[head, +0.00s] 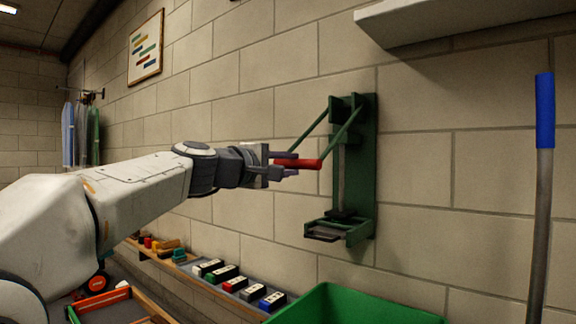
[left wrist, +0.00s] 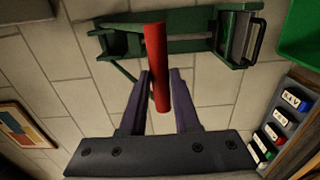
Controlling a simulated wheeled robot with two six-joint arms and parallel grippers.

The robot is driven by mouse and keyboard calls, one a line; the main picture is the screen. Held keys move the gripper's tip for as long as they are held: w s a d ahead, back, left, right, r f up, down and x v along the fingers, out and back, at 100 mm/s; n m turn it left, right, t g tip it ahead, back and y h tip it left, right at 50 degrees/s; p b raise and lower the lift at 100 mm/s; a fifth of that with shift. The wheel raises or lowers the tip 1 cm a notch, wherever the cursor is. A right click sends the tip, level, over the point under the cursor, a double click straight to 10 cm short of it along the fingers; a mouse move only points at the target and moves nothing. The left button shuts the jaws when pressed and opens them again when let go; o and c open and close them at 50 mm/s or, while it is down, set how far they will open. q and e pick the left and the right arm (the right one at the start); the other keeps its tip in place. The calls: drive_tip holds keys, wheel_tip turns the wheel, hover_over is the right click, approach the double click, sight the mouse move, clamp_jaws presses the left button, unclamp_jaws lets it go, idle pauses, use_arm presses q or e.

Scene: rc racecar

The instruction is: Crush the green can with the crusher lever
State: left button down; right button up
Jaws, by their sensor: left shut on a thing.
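The green can crusher (head: 368,150) is fixed upright on the block wall. Its two green lever arms slope out and down from the top to a red handle (head: 310,164). My left gripper (head: 287,163) is shut on this handle, well above the crusher's bottom tray (head: 338,232). In the left wrist view the red handle (left wrist: 156,60) lies between the two fingers (left wrist: 162,82). The crusher (left wrist: 185,24) lies sideways there, with a dark plate at its tray end. My right gripper is not in view.
A green bin (head: 350,305) stands below the crusher. A ledge holds several labelled blocks (head: 238,284) to its left. A grey shelf (head: 450,18) juts out at upper right. A blue-gripped pole (head: 544,120) stands at the right.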

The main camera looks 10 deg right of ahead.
use_arm(q)
drive_tip(key=c, duration=0.7)
unclamp_jaws()
drive_tip(key=shift+w+d+f, duration=0.15)
drive_tip(key=shift+d+f, duration=0.1)
drive_tip(key=shift+f, duration=0.25)
drive_tip(key=shift+w+d+f, duration=0.1)
drive_tip(key=shift+d+f, duration=0.1)
drive_tip(key=shift+f, duration=0.3)
drive_tip(key=shift+o, duration=0.2)
drive_tip(key=shift+a+r, duration=0.1)
drive_tip(key=shift+a+r, duration=0.2)
drive_tip(key=shift+a, duration=0.05)
drive_tip(key=v, duration=1)
drive_tip(key=shift+s, duration=0.15)
drive_tip(key=shift+a+r, duration=0.15)
